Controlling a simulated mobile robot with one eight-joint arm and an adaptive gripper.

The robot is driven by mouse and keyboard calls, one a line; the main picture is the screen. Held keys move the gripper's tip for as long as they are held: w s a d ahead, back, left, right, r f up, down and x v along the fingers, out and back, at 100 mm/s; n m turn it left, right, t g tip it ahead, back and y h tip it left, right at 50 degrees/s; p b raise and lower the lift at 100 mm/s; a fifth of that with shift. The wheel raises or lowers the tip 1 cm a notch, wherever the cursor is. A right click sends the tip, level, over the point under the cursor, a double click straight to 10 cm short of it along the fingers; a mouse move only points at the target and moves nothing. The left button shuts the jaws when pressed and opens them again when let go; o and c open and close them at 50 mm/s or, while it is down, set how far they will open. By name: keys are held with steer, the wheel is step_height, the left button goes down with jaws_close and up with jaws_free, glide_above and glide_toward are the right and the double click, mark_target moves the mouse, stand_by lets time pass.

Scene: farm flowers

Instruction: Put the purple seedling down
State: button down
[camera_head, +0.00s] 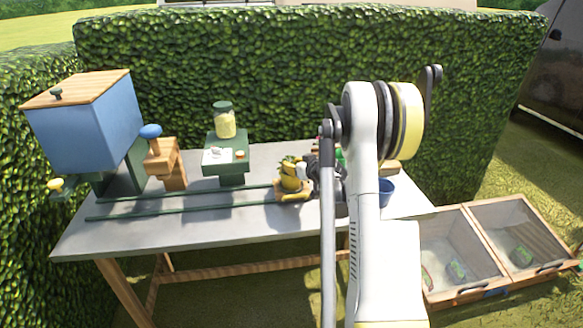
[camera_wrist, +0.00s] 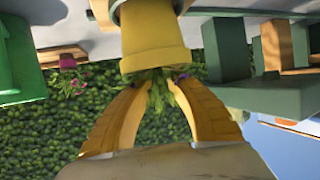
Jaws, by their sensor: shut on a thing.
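My gripper (camera_wrist: 157,84) is shut on the purple seedling (camera_wrist: 158,94), its two yellow fingers on either side of the green leaves. Only small specks of purple show beside the fingertips. The wrist view is upside down. A yellow pot (camera_wrist: 154,45) is directly under the fingertips, rim towards them, and the leaves meet its rim. I cannot tell whether the roots are inside it. The pot's base is at a wooden holder (camera_wrist: 104,12). In the head view the wooden holder (camera_head: 294,195) is at the right end of the green rails, partly hidden by my arm.
The rails (camera_head: 180,206) run along the grey table (camera_head: 150,238). A green stand (camera_head: 232,168) with a jar (camera_head: 224,122) and a blue bin (camera_head: 85,125) stand left. A blue pot (camera_head: 386,192) is right of my arm. A magenta potted flower (camera_wrist: 68,62) shows in the wrist view.

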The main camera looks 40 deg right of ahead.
steer(key=c, duration=1.7)
jaws_free()
steer(key=shift+f, duration=0.1)
steer(key=shift+c, duration=0.2)
steer(key=o, duration=0.4)
